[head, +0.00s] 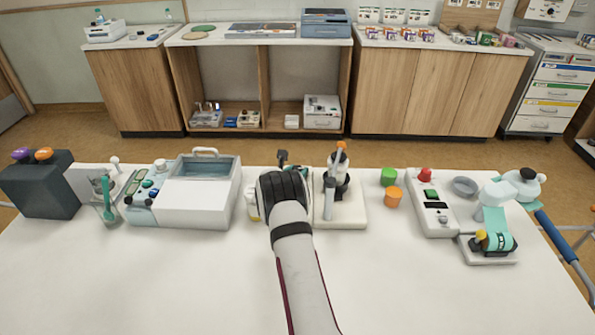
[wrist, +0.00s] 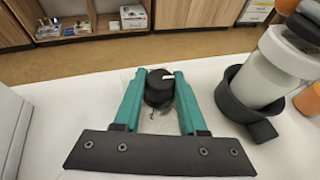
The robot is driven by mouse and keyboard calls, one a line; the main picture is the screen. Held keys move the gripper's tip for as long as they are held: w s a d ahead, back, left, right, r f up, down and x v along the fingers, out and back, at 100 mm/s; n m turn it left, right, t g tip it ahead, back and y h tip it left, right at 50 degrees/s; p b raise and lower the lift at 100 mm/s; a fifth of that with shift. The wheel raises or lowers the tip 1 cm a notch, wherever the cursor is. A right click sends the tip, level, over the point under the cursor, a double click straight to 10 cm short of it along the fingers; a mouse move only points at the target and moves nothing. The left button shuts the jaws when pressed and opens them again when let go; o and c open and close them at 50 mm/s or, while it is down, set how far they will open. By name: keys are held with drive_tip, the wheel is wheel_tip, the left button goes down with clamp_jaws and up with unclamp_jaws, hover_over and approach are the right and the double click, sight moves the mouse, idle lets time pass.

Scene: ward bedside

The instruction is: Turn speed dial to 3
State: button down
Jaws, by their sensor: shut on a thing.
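A black round dial (wrist: 158,96) with a small white mark near its top shows in the wrist view. My gripper (wrist: 158,76) has its teal fingers on either side of this dial and is shut on it. The dial's number scale cannot be read. In the head view my gripper and wrist (head: 283,192) cover the dial and most of the unit it belongs to. Its setting cannot be told.
Close to the right is a white stand (head: 352,216) with an upright part and orange top; a dark cup-like holder (wrist: 232,98) shows there in the wrist view. A white lidded machine (head: 190,212) is on the left. Green (head: 389,177) and orange (head: 393,197) cups stand right. The table front is clear.

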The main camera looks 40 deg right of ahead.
drive_tip(key=shift+m+g, duration=0.5)
drive_tip(key=shift+g, duration=0.1)
drive_tip(key=shift+c, duration=2.3)
unclamp_jaws()
drive_tip(key=v, duration=1.6)
drive_tip(key=shift+f, duration=0.2)
